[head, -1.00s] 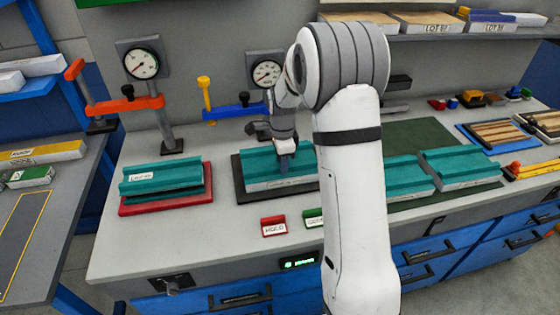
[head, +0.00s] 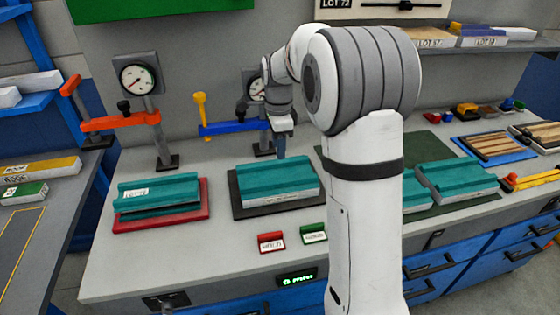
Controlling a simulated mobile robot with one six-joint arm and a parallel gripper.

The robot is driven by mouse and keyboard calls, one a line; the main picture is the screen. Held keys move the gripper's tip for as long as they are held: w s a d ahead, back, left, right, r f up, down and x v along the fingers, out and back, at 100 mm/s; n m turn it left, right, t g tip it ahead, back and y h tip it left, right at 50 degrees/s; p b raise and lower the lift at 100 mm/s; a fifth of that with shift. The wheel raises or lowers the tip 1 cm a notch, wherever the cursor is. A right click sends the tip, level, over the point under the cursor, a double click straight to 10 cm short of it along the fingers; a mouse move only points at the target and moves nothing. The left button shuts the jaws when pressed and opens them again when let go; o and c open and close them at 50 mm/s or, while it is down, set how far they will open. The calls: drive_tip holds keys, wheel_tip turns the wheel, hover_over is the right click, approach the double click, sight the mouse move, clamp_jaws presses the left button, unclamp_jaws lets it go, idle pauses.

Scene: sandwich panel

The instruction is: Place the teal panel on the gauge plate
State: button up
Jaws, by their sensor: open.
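A teal panel (head: 278,178) with a pale front edge lies flat on a dark plate (head: 238,207) near the middle of the bench. My gripper (head: 281,152) is open and points down just above the back part of this panel; nothing shows in its jaws. Another teal panel (head: 160,188) with a white label lies on a red plate (head: 165,223) at the left, looking slightly tilted. More teal panels (head: 455,178) lie on a dark green mat (head: 450,213) at the right, partly hidden by my arm. No label marks which plate is the gauge plate.
Small red (head: 271,242) and green (head: 313,233) signs stand in front. Trays with wooden strips (head: 492,145) lie at the far right.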

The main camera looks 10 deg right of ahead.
drive_tip(key=s+r+n+t, duration=0.2)
drive_tip(key=s+n, duration=1.6)
drive_tip(key=s, duration=1)
drive_tip(key=shift+s+a+r+t, duration=0.15)
drive_tip(key=shift+s+r+t, duration=0.1)
drive_tip(key=shift+t, duration=0.25)
drive_tip(key=shift+c, duration=0.5)
